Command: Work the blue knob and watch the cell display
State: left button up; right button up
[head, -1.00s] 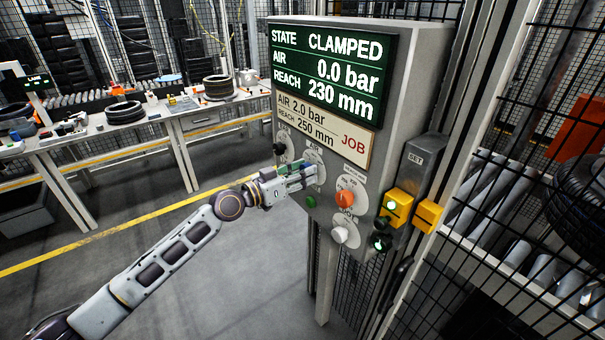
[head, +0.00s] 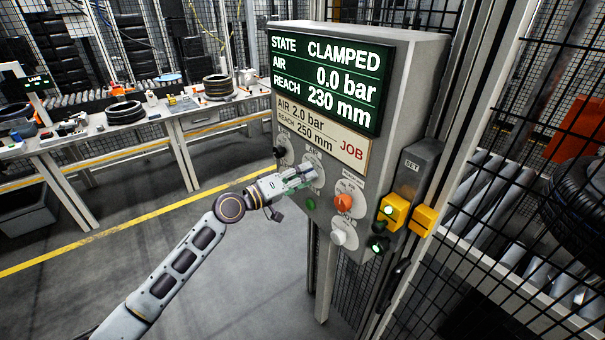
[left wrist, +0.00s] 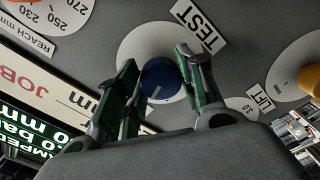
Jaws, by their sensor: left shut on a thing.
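The blue knob (left wrist: 160,78) shows in the left wrist view on a pale round dial, with a white line on its face. My left gripper (head: 308,174) is at the panel front in the head view and hides the knob there. In the left wrist view my left gripper (left wrist: 160,85) has its two green-padded fingers on either side of the knob, shut on it. The cell display (head: 326,80) reads STATE CLAMPED, AIR 0.0 bar, REACH 230 mm. The job card (head: 322,132) below it reads AIR 2.0 bar, REACH 250 mm. My right gripper is not in view.
Close around are an orange knob (head: 343,202), a white knob (head: 338,237), a black knob (head: 279,152) and a green button (head: 310,204). Yellow blocks (head: 394,211) stand at the panel's right, before a mesh fence. A workbench (head: 200,110) is behind left; the floor between is clear.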

pick_arm(q)
jog(key=shift+r+n+p, duration=0.1)
jog(key=shift+n+p, duration=1.75)
jog(key=shift+n, duration=1.45)
jog(key=o, duration=1)
jog(key=v, duration=1.2)
